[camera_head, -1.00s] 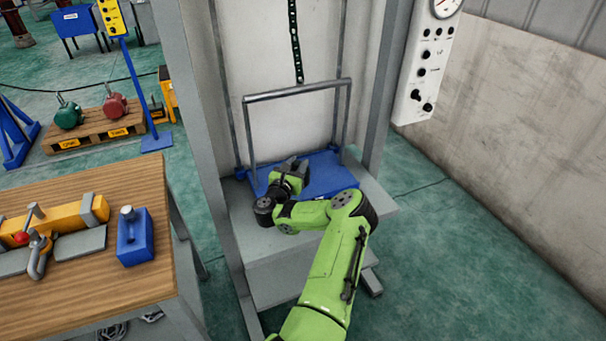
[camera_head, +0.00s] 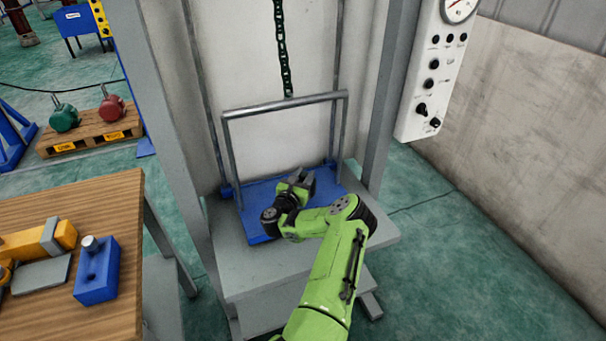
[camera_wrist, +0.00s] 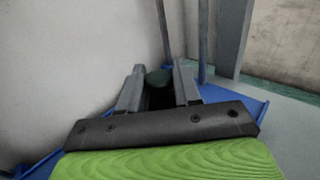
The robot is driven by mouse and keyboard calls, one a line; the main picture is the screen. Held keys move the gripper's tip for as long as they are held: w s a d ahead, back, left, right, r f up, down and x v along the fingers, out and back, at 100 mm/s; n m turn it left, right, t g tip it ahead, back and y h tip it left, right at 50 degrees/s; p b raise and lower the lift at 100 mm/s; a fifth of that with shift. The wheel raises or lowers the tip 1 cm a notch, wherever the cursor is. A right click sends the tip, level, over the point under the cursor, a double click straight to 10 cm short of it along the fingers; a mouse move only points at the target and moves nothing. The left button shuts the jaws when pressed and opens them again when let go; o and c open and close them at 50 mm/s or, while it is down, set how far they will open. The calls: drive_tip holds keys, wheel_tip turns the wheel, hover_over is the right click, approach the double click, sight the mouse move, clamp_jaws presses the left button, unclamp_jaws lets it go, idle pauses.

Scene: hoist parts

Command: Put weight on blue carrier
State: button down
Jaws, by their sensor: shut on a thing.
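The blue carrier (camera_head: 258,225) is a flat blue plate with a grey tube frame around it, inside a grey upright stand. It also shows in the wrist view (camera_wrist: 240,98). My gripper (camera_head: 303,178) is over the carrier plate, reaching in from the front. In the wrist view my gripper (camera_wrist: 159,82) is shut on a dark, rounded greenish thing (camera_wrist: 157,76), likely the weight. Only its top shows between the fingers. The fingers and wrist hide the rest, so I cannot tell whether it touches the plate.
A chain (camera_head: 282,50) hangs above the carrier frame. Grey posts (camera_head: 385,100) flank the carrier. A wooden table (camera_head: 100,205) with a blue block (camera_head: 98,272) is at left. A pallet (camera_head: 90,138) with green and red weights stands behind. A gauge panel (camera_head: 434,75) is at right.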

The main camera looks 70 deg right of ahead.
drive_tip(key=shift+d+f+b, duration=0.1)
drive_tip(key=shift+f+b, duration=0.5)
drive_tip(key=shift+f, duration=1.4)
drive_tip(key=c, duration=0.8)
unclamp_jaws()
drive_tip(key=shift+f, duration=0.1)
drive_tip(key=a, duration=0.3)
drive_tip(key=a+p, duration=0.1)
drive_tip(key=a, duration=0.2)
drive_tip(key=a+p, duration=0.1)
drive_tip(key=a, duration=0.2)
drive_tip(key=shift+a+r, duration=0.35)
drive_tip(key=shift+a, duration=0.05)
drive_tip(key=p, duration=0.3)
drive_tip(key=shift+a+p, duration=0.3)
drive_tip(key=shift+p, duration=0.05)
drive_tip(key=a+p, duration=0.1)
drive_tip(key=p, duration=0.1)
drive_tip(key=shift+p, duration=0.4)
drive_tip(key=shift+a+f+p, duration=0.15)
drive_tip(key=shift+a+p, duration=0.2)
drive_tip(key=shift+p, duration=0.4)
drive_tip(key=shift+a+f, duration=0.1)
drive_tip(key=shift+f, duration=0.05)
